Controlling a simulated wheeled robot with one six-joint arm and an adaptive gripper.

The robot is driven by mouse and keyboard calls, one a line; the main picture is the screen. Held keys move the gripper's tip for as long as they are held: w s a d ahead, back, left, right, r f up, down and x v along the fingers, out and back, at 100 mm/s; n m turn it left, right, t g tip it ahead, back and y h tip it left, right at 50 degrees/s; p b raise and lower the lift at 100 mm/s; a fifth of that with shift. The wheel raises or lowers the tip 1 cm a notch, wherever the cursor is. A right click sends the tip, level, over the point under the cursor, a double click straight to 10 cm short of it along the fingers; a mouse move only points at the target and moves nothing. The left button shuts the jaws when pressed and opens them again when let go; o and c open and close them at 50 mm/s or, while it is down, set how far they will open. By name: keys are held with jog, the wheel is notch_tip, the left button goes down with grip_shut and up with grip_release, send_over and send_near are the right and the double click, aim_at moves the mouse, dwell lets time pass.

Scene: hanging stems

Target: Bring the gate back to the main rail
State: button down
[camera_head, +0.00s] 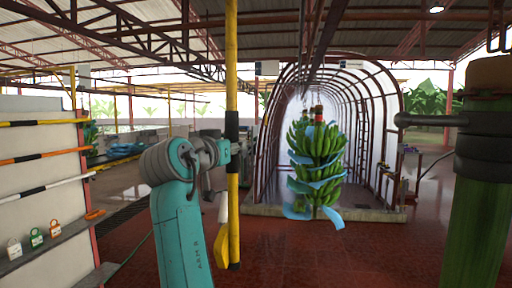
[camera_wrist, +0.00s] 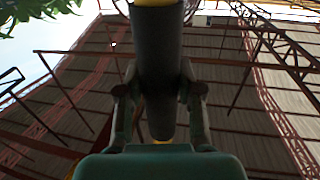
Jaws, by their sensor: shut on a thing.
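My gripper (camera_head: 238,148) is shut on the black grip sleeve (camera_head: 231,125) of an upright yellow pole (camera_head: 231,60). The pole runs out of the top of the head view, so its upper end is hidden. Its lower part (camera_head: 234,200) hangs below my gripper. In the wrist view my fingers (camera_wrist: 160,100) stand on both sides of the dark sleeve (camera_wrist: 160,60), with yellow showing above and below it. An overhead rail (camera_head: 322,45) runs back toward the arched tunnel. I cannot make out the gate or its position.
A banana bunch (camera_head: 316,160) with blue sheets hangs before the arched tunnel (camera_head: 375,100). A thick green stem (camera_head: 478,200) with a dark clamp stands close at right. At left, a wall rack (camera_head: 40,175) holds striped poles and padlocks. The red floor (camera_head: 330,255) between is open.

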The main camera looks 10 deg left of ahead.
jog(key=shift+a, duration=2.25)
jog(key=shift+s+r, duration=0.1)
jog(key=c, duration=0.7)
grip_release()
jog(key=shift+a, duration=0.2)
jog(key=shift+d, duration=0.1)
jog(key=s, duration=0.4)
jog(key=s+a, duration=0.1)
jog(key=s, duration=0.2)
jog(key=s+a, duration=0.1)
jog(key=s, duration=0.3)
jog(key=shift+s, duration=0.35)
